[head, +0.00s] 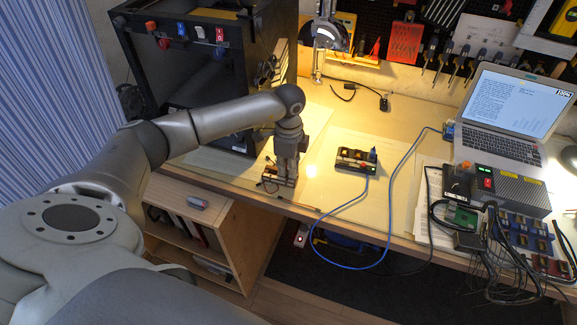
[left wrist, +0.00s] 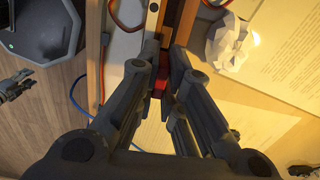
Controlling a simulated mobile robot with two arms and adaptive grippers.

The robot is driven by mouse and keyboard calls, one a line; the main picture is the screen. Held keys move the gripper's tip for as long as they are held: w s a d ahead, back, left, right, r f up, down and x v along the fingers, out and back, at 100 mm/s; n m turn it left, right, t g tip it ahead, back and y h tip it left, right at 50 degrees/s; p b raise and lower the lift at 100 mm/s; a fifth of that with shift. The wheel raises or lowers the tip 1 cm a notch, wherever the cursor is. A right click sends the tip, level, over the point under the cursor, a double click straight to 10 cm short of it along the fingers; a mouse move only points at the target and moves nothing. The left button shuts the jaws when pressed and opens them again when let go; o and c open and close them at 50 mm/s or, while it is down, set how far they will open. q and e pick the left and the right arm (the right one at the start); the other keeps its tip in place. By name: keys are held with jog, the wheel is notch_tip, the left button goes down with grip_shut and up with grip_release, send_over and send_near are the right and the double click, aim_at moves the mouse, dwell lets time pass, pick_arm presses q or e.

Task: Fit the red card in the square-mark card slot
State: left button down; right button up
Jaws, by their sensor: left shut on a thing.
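My left gripper (head: 287,178) points down at the front part of the bench, over a small wood-framed device (head: 270,181) with thin wires. In the left wrist view the gripper's fingers (left wrist: 159,82) are closed on a small red piece, the red card (left wrist: 159,91). Only a little of the card shows between the fingertips. The wooden frame (left wrist: 151,25) of the device lies just beyond the fingertips. I cannot make out a square mark or tell whether the card touches a slot.
A dark block (head: 352,157) with a blue cable stands right of the gripper. A laptop (head: 506,115) and a grey power box (head: 510,190) are at the right. A black cabinet (head: 190,75) stands behind my left arm. Crumpled paper (left wrist: 229,43) lies near the device.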

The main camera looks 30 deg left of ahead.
pick_arm(q)
jog(key=c, duration=1.5)
grip_release()
notch_tip(320, 180, up, 12)
jog(key=shift+w, duration=0.1)
